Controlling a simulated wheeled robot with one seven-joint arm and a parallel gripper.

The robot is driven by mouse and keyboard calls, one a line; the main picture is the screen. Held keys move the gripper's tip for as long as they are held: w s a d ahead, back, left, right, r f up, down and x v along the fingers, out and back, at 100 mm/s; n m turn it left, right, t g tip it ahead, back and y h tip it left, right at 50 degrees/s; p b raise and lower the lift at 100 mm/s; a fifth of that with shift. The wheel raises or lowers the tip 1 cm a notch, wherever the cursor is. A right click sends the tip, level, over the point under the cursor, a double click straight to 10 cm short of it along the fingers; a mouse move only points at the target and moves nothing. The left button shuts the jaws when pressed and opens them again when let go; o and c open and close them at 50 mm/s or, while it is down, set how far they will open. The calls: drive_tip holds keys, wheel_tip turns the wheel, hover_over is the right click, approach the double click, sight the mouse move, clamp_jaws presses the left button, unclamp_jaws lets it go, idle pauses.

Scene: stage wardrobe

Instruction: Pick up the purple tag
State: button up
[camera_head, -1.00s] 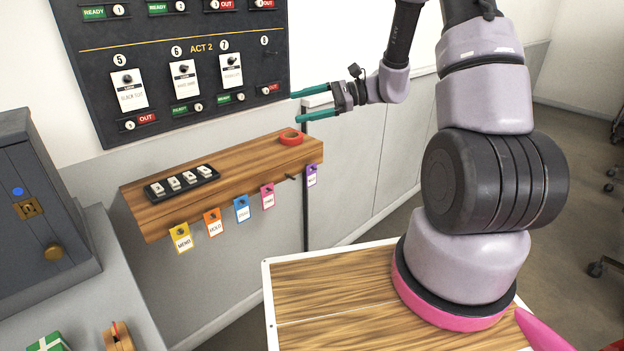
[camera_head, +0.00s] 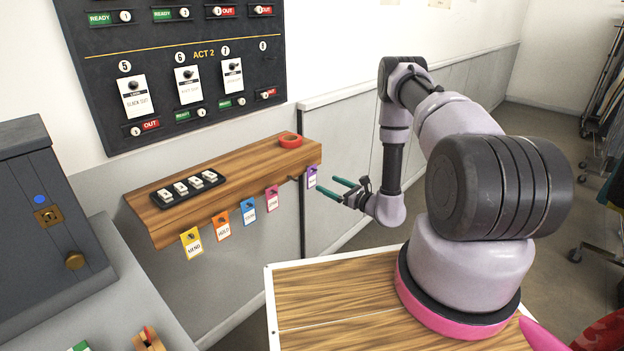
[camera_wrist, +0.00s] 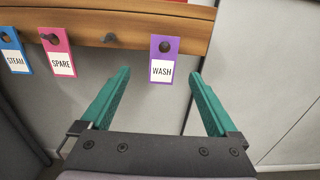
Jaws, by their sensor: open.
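The purple tag (camera_head: 312,177) hangs on a peg at the right end of the wooden shelf's front edge. In the wrist view the purple tag (camera_wrist: 164,60) has a white panel reading "WASH" and hangs from a dark peg. My gripper (camera_head: 325,187) has two green fingers and is just to the right of the tag, pointing at it. In the wrist view my gripper (camera_wrist: 161,75) is open and empty, with the tag ahead, between the lines of the two fingers. I cannot tell how far the fingertips are from the tag.
The wooden shelf (camera_head: 230,174) carries a black tray of white tags and a red ring (camera_head: 290,141). Yellow, orange, blue and pink tags hang to the left. A bare peg (camera_wrist: 109,38) sits between the pink tag (camera_wrist: 58,52) and the purple one.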

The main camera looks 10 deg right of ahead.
sight(312, 175)
drive_tip(key=x, duration=0.8)
drive_tip(key=shift+w+d, duration=0.2)
drive_tip(key=shift+w, duration=0.05)
drive_tip(key=c, duration=1.4)
